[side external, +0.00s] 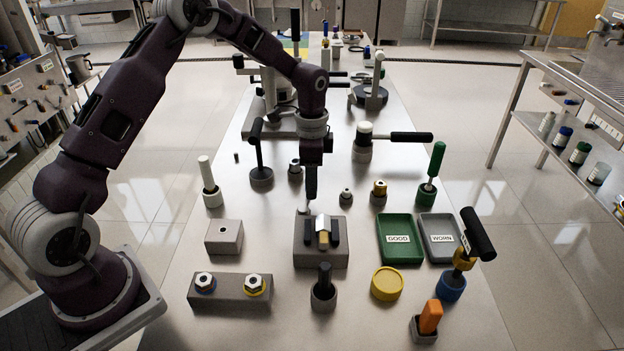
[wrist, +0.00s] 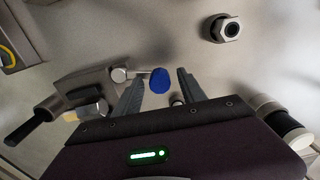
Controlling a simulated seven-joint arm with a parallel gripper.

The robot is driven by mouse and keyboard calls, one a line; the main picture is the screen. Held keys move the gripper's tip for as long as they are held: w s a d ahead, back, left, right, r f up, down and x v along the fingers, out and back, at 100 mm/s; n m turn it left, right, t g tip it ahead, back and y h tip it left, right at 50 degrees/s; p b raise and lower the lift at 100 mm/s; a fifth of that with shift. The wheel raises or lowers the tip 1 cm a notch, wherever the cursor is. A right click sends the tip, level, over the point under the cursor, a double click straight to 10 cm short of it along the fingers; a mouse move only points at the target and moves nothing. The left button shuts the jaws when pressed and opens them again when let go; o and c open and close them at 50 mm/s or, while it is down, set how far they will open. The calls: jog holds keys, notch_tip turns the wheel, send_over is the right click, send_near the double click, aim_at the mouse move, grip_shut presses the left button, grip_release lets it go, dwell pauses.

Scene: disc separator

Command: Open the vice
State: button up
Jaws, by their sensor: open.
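The vice (side external: 320,257) is a grey block with two dark jaws (side external: 336,232) and a gold-coloured piece (side external: 323,238) between them. In the wrist view its grey body (wrist: 85,88) lies left of my fingers. A short metal rod (wrist: 122,74) runs from it to a blue knob (wrist: 159,80). My gripper (side external: 309,202) points down at the vice's back left edge. In the wrist view my gripper (wrist: 160,82) is open, with the blue knob showing between its two fingertips. Whether a finger touches the knob, I cannot tell. The knob is hidden in the side view.
A grey block with a hole (side external: 224,236) stands left of the vice. A block with two nuts (side external: 230,287) and a black-handled holder (side external: 323,290) are in front. Green (side external: 399,256) and grey (side external: 438,251) trays lie right. Several upright tools stand behind.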

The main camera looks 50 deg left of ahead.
notch_tip(320, 180, up, 6)
jog(key=shift+r, duration=0.1)
jog(key=shift+s+r, duration=0.1)
jog(key=shift+r, duration=0.65)
jog(key=s+d+r+n+t+y, duration=0.1)
jog(key=s+d+r+n+t, duration=0.1)
jog(key=s+r, duration=0.55)
jog(key=s+d+r+n+t, duration=0.1)
jog(key=s+d+r+n, duration=0.15)
jog(key=s+r, duration=0.5)
jog(key=s+d+n+t+h, duration=0.1)
jog(key=s+n, duration=0.3)
jog(key=s, duration=1.2)
jog(key=shift+s+d+f+n+t, duration=0.2)
jog(key=shift+f+n+t, duration=0.2)
jog(key=shift+t, duration=0.4)
jog(key=shift+w, duration=0.1)
